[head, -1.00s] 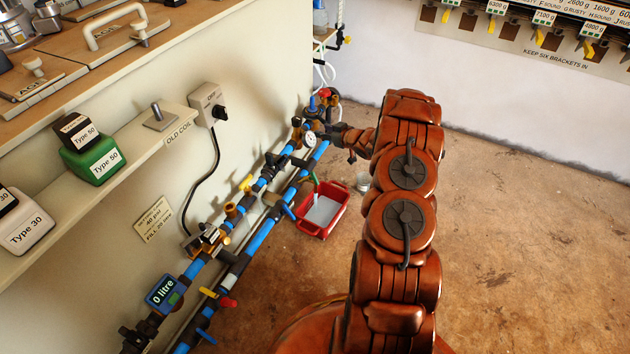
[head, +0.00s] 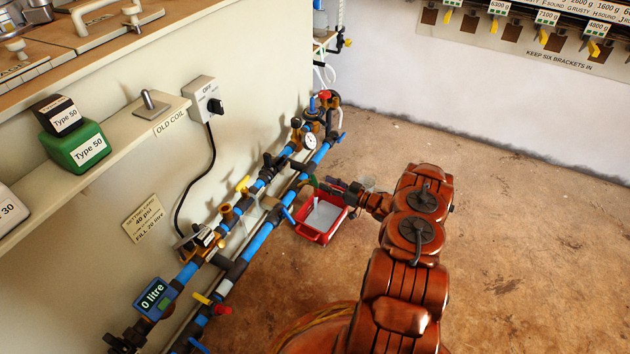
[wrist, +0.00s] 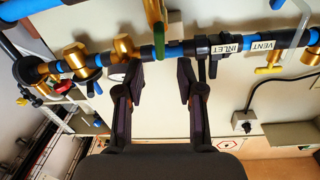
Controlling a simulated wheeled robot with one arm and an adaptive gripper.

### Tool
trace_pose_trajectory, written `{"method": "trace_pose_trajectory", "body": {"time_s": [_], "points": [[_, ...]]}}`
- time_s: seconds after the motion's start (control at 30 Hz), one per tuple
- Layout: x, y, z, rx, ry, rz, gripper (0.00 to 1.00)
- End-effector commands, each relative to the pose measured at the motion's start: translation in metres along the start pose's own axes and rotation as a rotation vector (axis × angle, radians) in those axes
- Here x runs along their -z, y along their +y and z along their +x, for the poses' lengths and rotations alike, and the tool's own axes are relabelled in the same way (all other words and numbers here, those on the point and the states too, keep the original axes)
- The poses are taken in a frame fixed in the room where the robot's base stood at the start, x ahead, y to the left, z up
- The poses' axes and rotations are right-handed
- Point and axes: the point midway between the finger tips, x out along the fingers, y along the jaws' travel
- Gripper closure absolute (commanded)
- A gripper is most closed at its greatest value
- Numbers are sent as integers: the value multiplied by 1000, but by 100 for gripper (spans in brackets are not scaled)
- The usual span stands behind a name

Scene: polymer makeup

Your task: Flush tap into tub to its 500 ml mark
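The red tub (head: 304,230) stands on the floor below the pipes, with a pale grey surface inside. Its 500 ml mark cannot be made out. A green-tipped fitting (head: 313,181) is at the pipe above the tub; no label names it as the flush tap. In the wrist view a green piece (wrist: 159,42) hangs by the pipe, beyond and between my fingers. My gripper (wrist: 159,72) is open and empty there, its fingers apart and below the pipe in the picture. In the head view my gripper (head: 338,186) is just above the tub's back edge.
Blue pipes (head: 262,238) with several valves run along the wall. An INLET label (wrist: 227,45) and a VENT label (wrist: 263,44) show in the wrist view. The meter (head: 154,297) reads 0 litre. Floor to the right is clear.

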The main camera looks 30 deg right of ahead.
Motion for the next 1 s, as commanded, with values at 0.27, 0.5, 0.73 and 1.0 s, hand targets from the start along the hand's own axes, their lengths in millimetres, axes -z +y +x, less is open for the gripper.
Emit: {"method": "trace_pose_trajectory", "body": {"time_s": [0.27,0.5,0.73,1.0], "points": [[-2,-1,41,5,0,-3,62],[-1,0,57,1,-1,0,62],[0,0,58,0,-1,0,62],[0,0,58,0,-1,0,85]]}}
